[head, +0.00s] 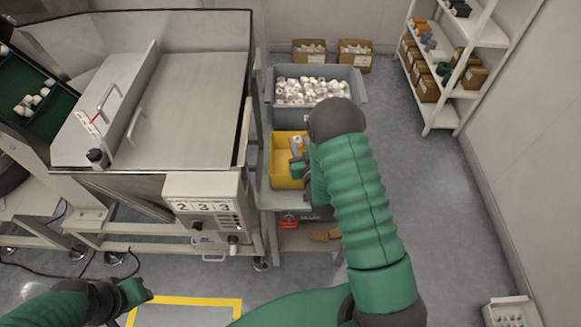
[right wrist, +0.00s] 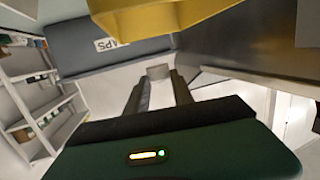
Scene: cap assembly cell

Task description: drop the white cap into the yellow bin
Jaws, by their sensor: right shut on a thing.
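The yellow bin (head: 282,181) stands on the bench right of the steel machine, in front of the grey caps bin. My right gripper (head: 299,153) is over its right part in the head view, partly hidden by my arm. In the right wrist view my right gripper (right wrist: 158,80) is shut on the white cap (right wrist: 158,71), which sits between the fingertips. The yellow bin (right wrist: 165,22) fills the top of that view, apart from the cap in the picture. My left gripper (head: 132,292) is at the lower left, away from the bins; its jaws are not clear.
A grey bin (head: 356,97) full of white caps stands behind the yellow bin; its labelled side shows in the right wrist view (right wrist: 80,50). The steel machine (head: 185,110) borders the bench at left. White shelves (head: 440,118) stand at right, with open floor between.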

